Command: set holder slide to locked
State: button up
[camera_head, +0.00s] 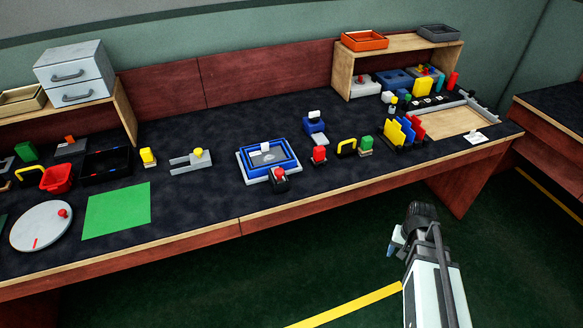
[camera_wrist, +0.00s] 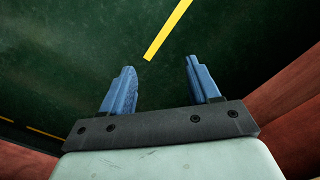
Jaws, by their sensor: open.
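My gripper (camera_head: 395,242) hangs over the floor in front of the bench, well apart from everything on it. In the wrist view its two blue fingers (camera_wrist: 160,72) are spread, with only green floor between them. No part is labelled, so I cannot tell for sure which is the holder slide. A blue tray-like holder (camera_head: 246,160) lies mid-bench, with a dark block with a red knob (camera_head: 280,181) at its front edge. Left of it is a grey forked piece (camera_head: 188,165) with a yellow knob. Behind it stands a blue block with a white top (camera_head: 314,127).
A red-knobbed piece (camera_head: 319,155), a yellow arch handle (camera_head: 347,145) and a green block (camera_head: 366,144) stand right of the holder. A green mat (camera_head: 117,212) and round grey disc (camera_head: 38,229) lie left. The bench's front edge (camera_head: 240,220) separates my gripper from these.

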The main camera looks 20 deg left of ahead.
jog(key=w+a+r, duration=0.6)
jog(key=a+r, duration=0.1)
jog(key=a, duration=0.3)
send_near(279, 171)
notch_tip(279, 171, down, 8)
jog(key=shift+s+f, duration=0.1)
jog(key=shift+f, duration=0.15)
grip_shut()
